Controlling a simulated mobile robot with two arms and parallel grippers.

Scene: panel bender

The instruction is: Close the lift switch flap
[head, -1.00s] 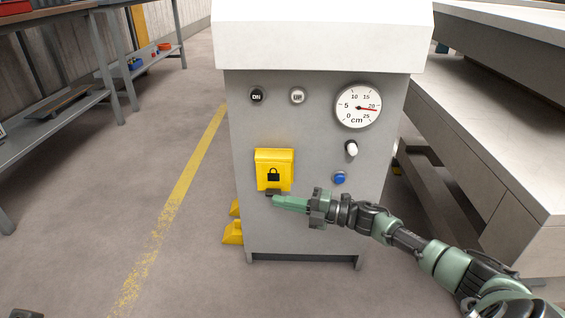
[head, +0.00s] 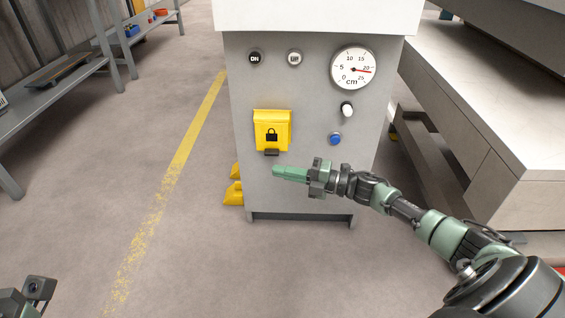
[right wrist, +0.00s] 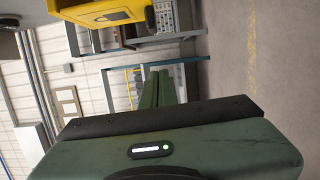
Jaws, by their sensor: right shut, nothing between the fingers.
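The yellow lift switch flap (head: 272,130), with a black padlock sign, hangs down on the front of the grey machine cabinet (head: 300,195). A small dark tab (head: 271,152) sticks out at its lower edge. I cannot tell whether the flap is fully flush. My right gripper (head: 276,171) is shut and empty, a little below the flap and apart from it. In the right wrist view its closed fingers (right wrist: 156,88) point away, with part of the yellow flap (right wrist: 95,12) at the top. Part of my left arm's end (head: 34,292) shows in the bottom left corner; its fingers are hidden.
Above the flap are two round buttons (head: 255,58) and a cm gauge (head: 353,68). A white knob (head: 347,109) and a blue button (head: 335,139) sit to the right. A yellow pedal (head: 233,193) stands at the cabinet's left foot. The floor to the left is clear.

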